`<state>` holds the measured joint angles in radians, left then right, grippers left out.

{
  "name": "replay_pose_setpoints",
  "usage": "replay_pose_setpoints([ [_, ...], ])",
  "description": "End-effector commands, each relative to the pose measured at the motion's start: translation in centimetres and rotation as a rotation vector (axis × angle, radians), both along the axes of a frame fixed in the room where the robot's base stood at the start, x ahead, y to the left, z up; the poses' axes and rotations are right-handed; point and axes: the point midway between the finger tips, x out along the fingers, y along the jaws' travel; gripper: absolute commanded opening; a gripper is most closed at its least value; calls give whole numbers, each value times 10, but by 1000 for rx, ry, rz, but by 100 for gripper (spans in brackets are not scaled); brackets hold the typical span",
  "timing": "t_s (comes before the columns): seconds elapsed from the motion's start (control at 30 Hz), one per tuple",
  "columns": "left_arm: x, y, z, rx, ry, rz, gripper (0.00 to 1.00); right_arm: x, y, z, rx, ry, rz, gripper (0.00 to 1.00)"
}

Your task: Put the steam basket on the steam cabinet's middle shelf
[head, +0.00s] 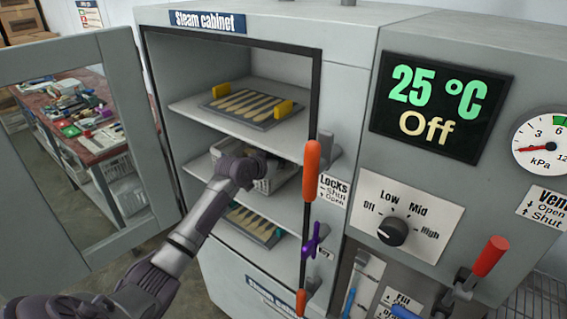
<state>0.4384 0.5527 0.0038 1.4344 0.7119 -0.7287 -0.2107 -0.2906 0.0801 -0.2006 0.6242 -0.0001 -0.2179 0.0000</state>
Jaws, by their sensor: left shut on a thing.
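The steam cabinet (155,75) stands open, with its windowed door (92,160) swung out to the left. The pale steam basket (287,182) is inside the cabinet, at the level of the middle shelf (199,166). My left gripper (262,163) reaches in through the opening and is shut on the basket's near left side. My wrist hides part of the basket, and I cannot tell whether its bottom touches the shelf. My right gripper is not in view.
The upper shelf (185,107) bears a dark tray of wooden spoons with yellow ends. Another spoon tray (262,228) is on the lower shelf. Orange (311,170) and purple (314,240) lock handles stick out along the opening's right edge. The display reads 25 °C, Off.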

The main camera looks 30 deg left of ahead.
Motion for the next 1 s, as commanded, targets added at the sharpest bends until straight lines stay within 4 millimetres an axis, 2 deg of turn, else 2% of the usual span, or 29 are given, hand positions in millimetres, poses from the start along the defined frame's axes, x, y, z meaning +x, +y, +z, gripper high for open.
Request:
replay_pose_setpoints([
  [0.03,0,0,2,2,-3,0,0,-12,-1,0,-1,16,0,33],
  [0.13,1,0,-1,2,-3,0,0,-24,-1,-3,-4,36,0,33],
  [0.17,0,0,-1,0,0,0,12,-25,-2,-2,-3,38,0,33],
  [0.2,0,0,-1,0,0,0,19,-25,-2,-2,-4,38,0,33],
  [0.3,0,0,-1,0,0,0,33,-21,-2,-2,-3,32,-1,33],
  [0.5,0,0,-1,0,-1,0,33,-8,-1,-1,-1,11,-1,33],
  [0.67,-3,0,1,1,-1,0,33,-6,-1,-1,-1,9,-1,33],
  [0.83,-25,2,9,5,-2,-1,33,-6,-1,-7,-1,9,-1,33],
  [1.0,-61,3,22,7,-1,-2,33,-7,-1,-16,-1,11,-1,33],
])
